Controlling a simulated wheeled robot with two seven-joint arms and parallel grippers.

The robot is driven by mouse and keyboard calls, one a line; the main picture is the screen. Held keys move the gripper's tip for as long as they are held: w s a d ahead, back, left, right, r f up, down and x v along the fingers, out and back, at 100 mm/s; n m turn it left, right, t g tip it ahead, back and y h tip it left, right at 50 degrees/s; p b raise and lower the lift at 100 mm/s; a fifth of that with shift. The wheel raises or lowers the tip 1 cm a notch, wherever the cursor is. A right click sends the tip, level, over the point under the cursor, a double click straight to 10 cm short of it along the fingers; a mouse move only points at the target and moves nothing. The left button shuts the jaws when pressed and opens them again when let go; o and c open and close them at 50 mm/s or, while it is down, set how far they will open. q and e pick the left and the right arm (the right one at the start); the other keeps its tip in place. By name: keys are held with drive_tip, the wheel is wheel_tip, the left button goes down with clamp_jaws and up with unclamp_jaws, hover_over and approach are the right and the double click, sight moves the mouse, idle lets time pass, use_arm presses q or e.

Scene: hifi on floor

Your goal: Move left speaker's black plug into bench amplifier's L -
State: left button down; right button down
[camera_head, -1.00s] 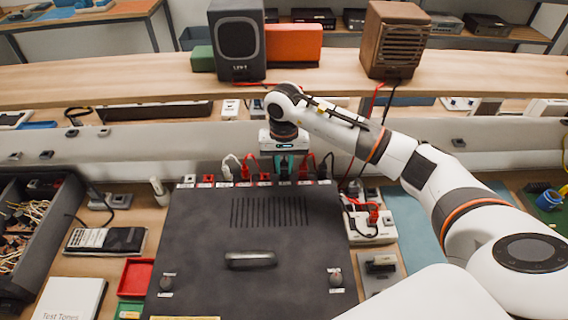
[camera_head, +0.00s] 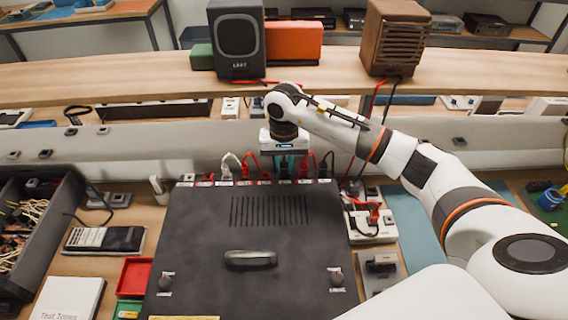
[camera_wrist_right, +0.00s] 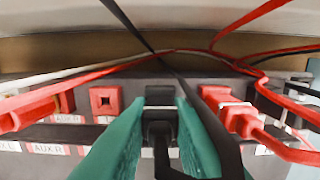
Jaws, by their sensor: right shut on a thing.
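My right gripper (camera_head: 288,172) is at the rear edge of the bench amplifier (camera_head: 200,265), a dark grey box with a row of labelled sockets. In the wrist view its green fingers (camera_wrist_right: 158,135) are shut on a black plug (camera_wrist_right: 158,130) with a black cable. The plug lines up with a black socket (camera_wrist_right: 160,95); I cannot tell how far it is in. That socket's label is hidden. An empty red socket (camera_wrist_right: 106,100) is to its left and a red plug (camera_wrist_right: 238,118) to its right. The left speaker (camera_head: 238,42) stands on the shelf. My left gripper is out of view.
Red, white and black cables cross above the sockets in the wrist view. A brown speaker (camera_head: 396,38) stands on the wooden shelf (camera_head: 130,82). A power strip (camera_head: 372,228) is right of the amplifier, a bin of cables (camera_head: 28,235) left.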

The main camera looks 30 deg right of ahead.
drive_tip(key=shift+f+b, duration=0.2)
drive_tip(key=shift+b, duration=0.85)
idle(2.6)
drive_tip(key=c, duration=1.2)
unclamp_jaws()
drive_tip(key=shift+c, duration=0.2)
wheel_tip(320, 180, up, 17)
drive_tip(key=shift+p, duration=0.4)
